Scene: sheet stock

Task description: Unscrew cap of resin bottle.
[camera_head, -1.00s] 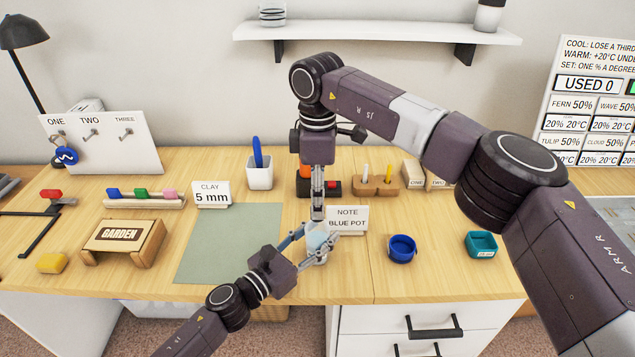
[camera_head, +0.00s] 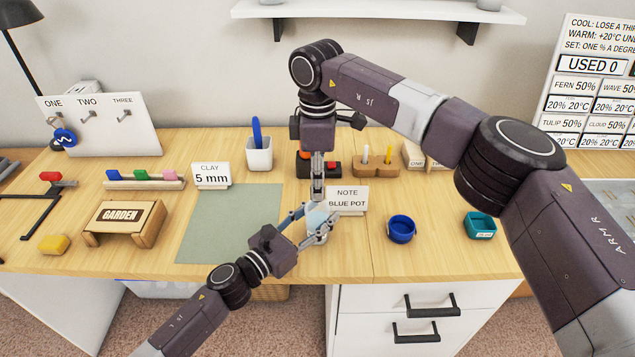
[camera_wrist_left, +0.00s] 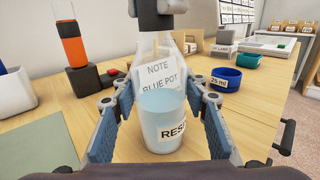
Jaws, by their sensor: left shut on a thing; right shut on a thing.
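The resin bottle (camera_head: 316,222) is a clear, pale-blue-filled container standing upright near the front middle of the desk. It also shows in the left wrist view (camera_wrist_left: 163,118), with a label partly reading "RESI". My left gripper (camera_head: 317,228) is shut on the bottle's body, with one blue-padded finger on each side. My right gripper (camera_head: 318,198) points straight down above the bottle and is shut at its top. The cap is hidden or too small to make out between the right fingers. Dark grey parts above the bottle's neck fill the top of the left wrist view.
A "NOTE BLUE POT" card (camera_head: 347,199) stands just behind the bottle. A blue pot (camera_head: 401,229) and a teal box (camera_head: 480,225) are to the right. A green mat (camera_head: 230,225) lies left. A black-and-orange device (camera_head: 304,168) stands behind my right gripper.

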